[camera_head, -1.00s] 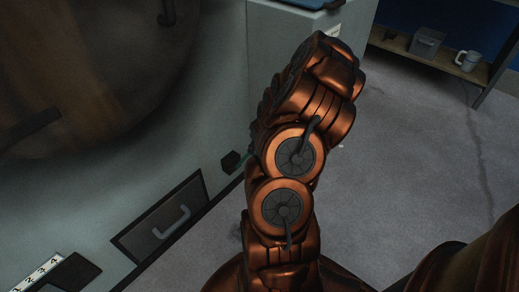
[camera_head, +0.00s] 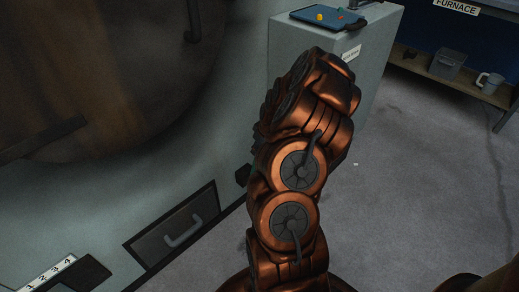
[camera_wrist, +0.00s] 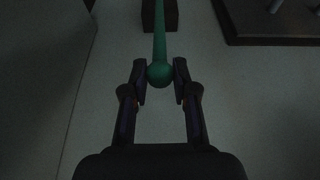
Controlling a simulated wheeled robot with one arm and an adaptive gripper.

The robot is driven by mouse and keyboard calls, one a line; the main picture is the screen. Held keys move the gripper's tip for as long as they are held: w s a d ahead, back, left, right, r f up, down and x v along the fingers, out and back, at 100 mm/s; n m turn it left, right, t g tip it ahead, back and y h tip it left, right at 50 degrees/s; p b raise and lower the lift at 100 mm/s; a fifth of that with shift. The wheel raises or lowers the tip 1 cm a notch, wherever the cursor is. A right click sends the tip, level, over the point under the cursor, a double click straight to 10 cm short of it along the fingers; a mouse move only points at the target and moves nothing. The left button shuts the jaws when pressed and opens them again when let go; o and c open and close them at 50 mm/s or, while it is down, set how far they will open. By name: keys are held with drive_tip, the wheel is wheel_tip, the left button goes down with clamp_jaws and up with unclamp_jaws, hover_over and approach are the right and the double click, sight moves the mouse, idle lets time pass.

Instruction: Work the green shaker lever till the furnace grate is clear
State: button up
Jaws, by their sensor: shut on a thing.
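The green shaker lever (camera_wrist: 159,35) shows in the wrist view as a rod ending in a round knob (camera_wrist: 159,73). It runs up to a dark block (camera_wrist: 160,16) on the pale wall. My gripper (camera_wrist: 160,80) has its two fingers on either side of the knob and is shut on it. In the head view my copper-coloured arm hides the gripper and nearly all of the lever; the dark block (camera_head: 243,174) shows just left of the arm. The furnace grate is not in view.
A large round furnace door (camera_head: 90,80) fills the upper left. Below it are a drawer front (camera_head: 175,228) with a grey handle and a numbered strip (camera_head: 48,276). A grey cabinet (camera_head: 300,45) bears a blue tray (camera_head: 325,20). A shelf at right holds a mug (camera_head: 489,82). Open floor lies right.

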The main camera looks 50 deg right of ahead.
drive_tip(key=shift+w+r, duration=0.1)
drive_tip(key=shift+w+d+r, duration=0.1)
drive_tip(key=shift+w+r, duration=0.05)
drive_tip(key=shift+w, duration=0.95)
drive_tip(key=shift+w+r, duration=0.1)
drive_tip(key=shift+w, duration=0.95)
drive_tip(key=o, duration=1)
drive_tip(key=shift+r, duration=0.15)
drive_tip(key=v, duration=1.1)
drive_tip(key=shift+s+r, duration=0.2)
drive_tip(key=shift+r, duration=0.15)
